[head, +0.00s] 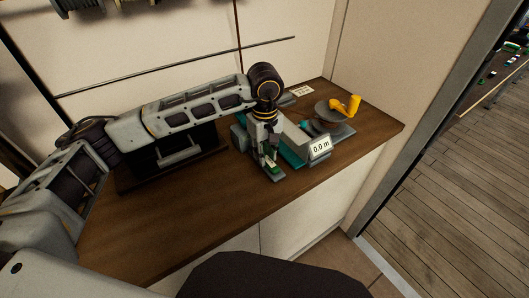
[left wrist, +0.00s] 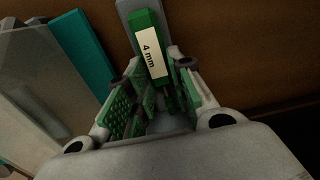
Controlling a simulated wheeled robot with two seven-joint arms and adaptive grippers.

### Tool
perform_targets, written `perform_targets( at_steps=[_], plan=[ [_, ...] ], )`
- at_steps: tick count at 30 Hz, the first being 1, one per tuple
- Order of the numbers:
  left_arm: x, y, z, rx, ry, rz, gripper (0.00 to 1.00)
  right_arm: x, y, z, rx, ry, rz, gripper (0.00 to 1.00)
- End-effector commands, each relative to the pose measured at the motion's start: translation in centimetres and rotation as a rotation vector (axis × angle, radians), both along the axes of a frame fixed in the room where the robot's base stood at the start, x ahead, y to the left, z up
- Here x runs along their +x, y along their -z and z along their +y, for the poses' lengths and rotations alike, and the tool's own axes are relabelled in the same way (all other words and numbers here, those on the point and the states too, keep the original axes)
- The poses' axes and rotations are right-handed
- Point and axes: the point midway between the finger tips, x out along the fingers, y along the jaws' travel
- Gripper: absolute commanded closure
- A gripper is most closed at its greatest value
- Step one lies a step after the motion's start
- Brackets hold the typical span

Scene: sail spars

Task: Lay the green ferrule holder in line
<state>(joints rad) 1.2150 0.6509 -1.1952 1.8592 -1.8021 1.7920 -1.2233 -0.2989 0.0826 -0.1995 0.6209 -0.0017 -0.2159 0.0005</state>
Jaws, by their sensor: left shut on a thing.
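My left gripper (head: 269,163) is over the wooden counter and points down. It is shut on the green ferrule holder (head: 272,169). In the left wrist view the green holder (left wrist: 142,28) shows with a white label reading "4 mm", between the gripper's green-padded fingers (left wrist: 150,100). A grey strip lies behind or under the holder's far end; I cannot tell if they touch. The holder's lower end is partly hidden by the fingers. My right gripper is not in view.
A dark block with a handle (head: 178,152) sits left. The wooden counter (head: 180,220) is clear in front.

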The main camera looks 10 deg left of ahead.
Motion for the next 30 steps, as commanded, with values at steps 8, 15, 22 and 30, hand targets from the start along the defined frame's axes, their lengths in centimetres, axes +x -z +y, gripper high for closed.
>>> perform_targets(
  at_steps=[8,15,22,30],
  plan=[
    [-0.01,0.05,0.00,0.001,0.000,0.001,0.53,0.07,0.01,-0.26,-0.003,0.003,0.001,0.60],
    [-0.01,0.04,0.00,0.001,0.000,0.001,0.52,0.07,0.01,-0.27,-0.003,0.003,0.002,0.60],
    [-0.02,0.04,-0.01,0.001,0.000,0.001,0.59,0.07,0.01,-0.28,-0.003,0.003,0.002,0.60],
    [-0.01,0.03,-0.01,0.000,0.000,0.000,0.59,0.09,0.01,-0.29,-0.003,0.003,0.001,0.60]
  ],
)
